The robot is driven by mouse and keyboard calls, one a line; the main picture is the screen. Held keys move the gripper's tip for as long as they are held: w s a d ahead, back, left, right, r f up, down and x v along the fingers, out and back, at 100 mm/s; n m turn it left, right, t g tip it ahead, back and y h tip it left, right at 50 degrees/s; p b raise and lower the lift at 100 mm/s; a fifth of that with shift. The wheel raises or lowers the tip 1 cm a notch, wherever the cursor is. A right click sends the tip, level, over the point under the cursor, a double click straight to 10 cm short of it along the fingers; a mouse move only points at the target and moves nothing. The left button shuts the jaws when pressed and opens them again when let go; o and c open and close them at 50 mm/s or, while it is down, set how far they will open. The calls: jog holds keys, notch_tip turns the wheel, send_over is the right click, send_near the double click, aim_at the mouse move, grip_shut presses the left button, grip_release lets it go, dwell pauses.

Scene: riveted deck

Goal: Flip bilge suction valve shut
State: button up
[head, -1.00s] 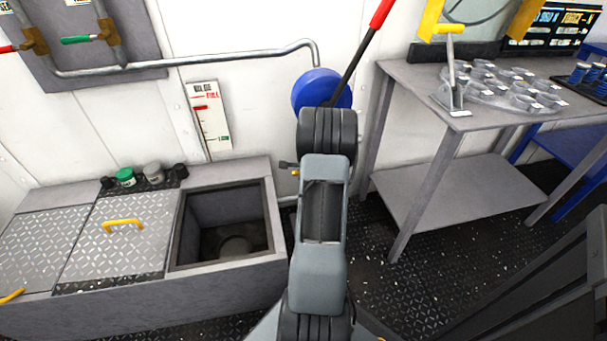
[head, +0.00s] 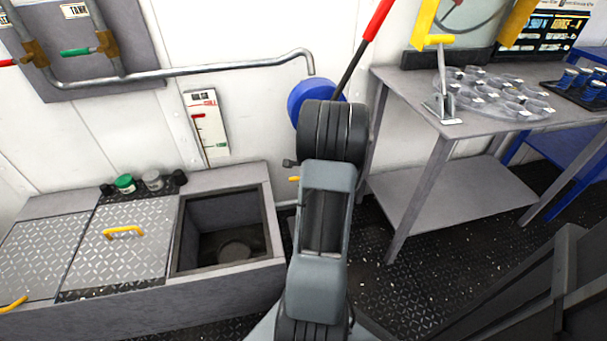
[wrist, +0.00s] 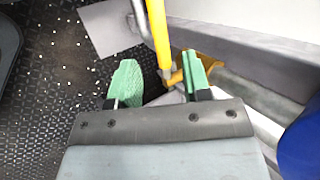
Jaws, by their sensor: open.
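In the wrist view, a yellow lever (wrist: 158,35) comes down from the top edge towards a brass-yellow valve body (wrist: 208,66) on a grey pipe (wrist: 240,92). My gripper (wrist: 160,80) is open, with its green fingers apart. The lever's lower end shows between the fingers in the picture; I cannot tell whether either touches it. The right finger partly covers the valve body. In the head view my arm hides the gripper and most of the valve; a small yellow piece (head: 294,179) shows left of my arm.
A blue round pump body (head: 308,98) with a red-tipped lever (head: 376,20) is on the wall behind my arm. An open bilge well (head: 226,228) is left, and a grey table (head: 440,128) with a tray of cups is right. Dark floor (head: 440,262) lies under the table.

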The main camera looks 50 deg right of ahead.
jog(key=shift+p+v, duration=0.65)
jog(key=shift+v, duration=1.9)
jog(key=w+a+r+n+g+y+p, duration=0.1)
jog(key=w+a+r+n+y+p, duration=0.15)
jog(key=a+r+n+p, duration=0.7)
jog(key=w+a+r+n+y+p, duration=0.1)
jog(key=w+a+r+n+p, duration=0.15)
jog(key=a+r+p, duration=0.75)
jog(key=s+a+r+n+p, duration=0.3)
jog(key=a+r+n, duration=0.1)
jog(key=a+r, duration=0.2)
jog(key=s+a+r+n+g+h+p, duration=0.1)
jog(key=s+a+r+n+p, duration=0.2)
jog(key=a+r, duration=0.3)
jog(key=s+a+r+n+g+p, duration=0.1)
jog(key=s+a+r+n+p, duration=0.2)
jog(key=r, duration=0.8)
jog(key=a+n+p, duration=0.1)
jog(key=a+n, duration=0.1)
jog(key=a, duration=0.1)
jog(key=shift+n+h, duration=0.3)
jog(key=shift+h, duration=0.05)
jog(key=shift+s+a+f, duration=0.1)
jog(key=shift+s+a, duration=0.05)
jog(key=shift+a, duration=0.05)
jog(key=shift+c, duration=0.2)
